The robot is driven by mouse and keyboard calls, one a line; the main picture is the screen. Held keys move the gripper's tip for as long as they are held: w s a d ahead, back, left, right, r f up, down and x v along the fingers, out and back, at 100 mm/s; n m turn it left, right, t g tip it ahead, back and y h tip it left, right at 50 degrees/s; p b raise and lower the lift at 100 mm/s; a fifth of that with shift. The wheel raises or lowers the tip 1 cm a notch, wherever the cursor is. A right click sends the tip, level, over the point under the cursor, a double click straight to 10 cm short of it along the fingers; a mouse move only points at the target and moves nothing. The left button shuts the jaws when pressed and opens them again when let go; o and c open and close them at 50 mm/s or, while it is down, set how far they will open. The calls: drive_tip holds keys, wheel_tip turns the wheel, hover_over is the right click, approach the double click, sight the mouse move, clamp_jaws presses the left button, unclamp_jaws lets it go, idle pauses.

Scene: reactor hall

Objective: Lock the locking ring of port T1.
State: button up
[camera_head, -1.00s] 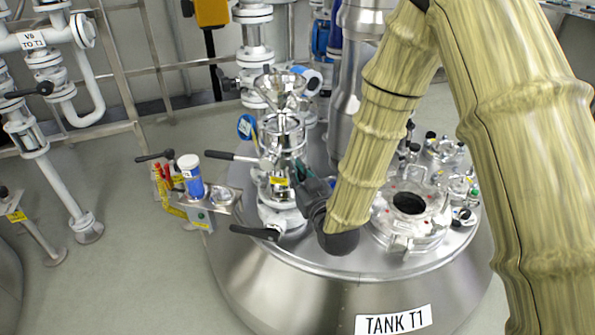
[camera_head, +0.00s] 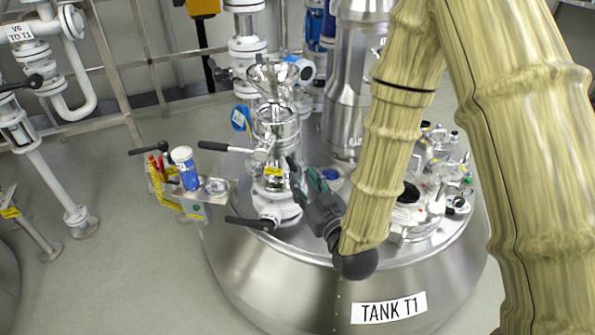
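The port with a clear funnel on top (camera_head: 275,125) stands upright on the lid of TANK T1 (camera_head: 300,272). It has a polished metal body, a yellow label (camera_head: 273,171) and two black-ended levers, the upper one (camera_head: 213,146) and the lower one (camera_head: 250,224), both pointing left. I cannot make out which part is the locking ring, or its position. My gripper (camera_head: 299,180) is low at the right side of the port, its dark fingers pointing toward it. I cannot tell whether they touch it. The finger opening is hidden by the gripper body.
A small side shelf (camera_head: 214,196) left of the port carries a blue bottle with a white cap (camera_head: 185,168) and red and yellow tools. A tall steel column (camera_head: 350,90) stands behind.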

drive_tip(key=shift+v, duration=1.7)
